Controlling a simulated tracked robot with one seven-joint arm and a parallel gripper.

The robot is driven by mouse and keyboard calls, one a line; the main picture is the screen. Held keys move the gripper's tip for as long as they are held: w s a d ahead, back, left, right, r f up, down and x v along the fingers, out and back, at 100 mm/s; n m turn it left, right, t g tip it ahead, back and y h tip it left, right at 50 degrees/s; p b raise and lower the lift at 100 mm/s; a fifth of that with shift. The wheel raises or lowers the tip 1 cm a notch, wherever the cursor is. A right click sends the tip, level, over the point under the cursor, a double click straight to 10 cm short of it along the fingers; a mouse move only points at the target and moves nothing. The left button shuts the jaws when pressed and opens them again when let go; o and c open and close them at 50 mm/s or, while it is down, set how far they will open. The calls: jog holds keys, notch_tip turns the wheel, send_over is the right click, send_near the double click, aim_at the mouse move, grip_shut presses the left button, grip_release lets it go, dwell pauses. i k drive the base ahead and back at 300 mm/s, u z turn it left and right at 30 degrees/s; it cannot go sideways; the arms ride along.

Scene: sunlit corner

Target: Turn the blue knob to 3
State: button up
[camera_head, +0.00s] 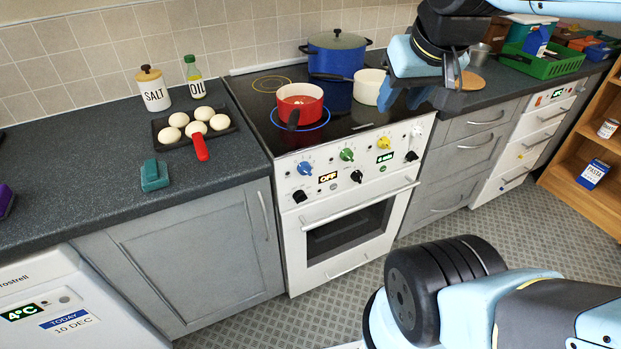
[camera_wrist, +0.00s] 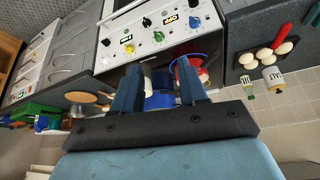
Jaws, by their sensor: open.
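The blue knob (camera_head: 304,168) is the leftmost coloured knob on the white front panel of the cooker in the head view. It also shows in the wrist view (camera_wrist: 192,22), where the scene appears upside down. A small orange display (camera_head: 327,177) beside it reads OFF. The knob's pointer and scale are too small to read. My gripper (camera_head: 402,97) is above the right part of the hob, up and to the right of the knob and well apart from it. In the wrist view its two dark blue fingers (camera_wrist: 159,75) are apart with nothing held between them.
A green knob (camera_head: 346,154), a yellow knob (camera_head: 384,143) and black knobs share the panel. A red pan (camera_head: 302,101), blue pot (camera_head: 337,52) and white pan (camera_head: 368,86) stand on the hob. An oven handle (camera_head: 360,204) runs below. The space before the panel looks clear.

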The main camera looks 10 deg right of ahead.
aim_at(304, 168)
jog(key=z, duration=0.5)
jog(key=k, duration=2)
jog(key=u, duration=0.5)
jog(key=i, duration=1)
jog(key=z, duration=0.1)
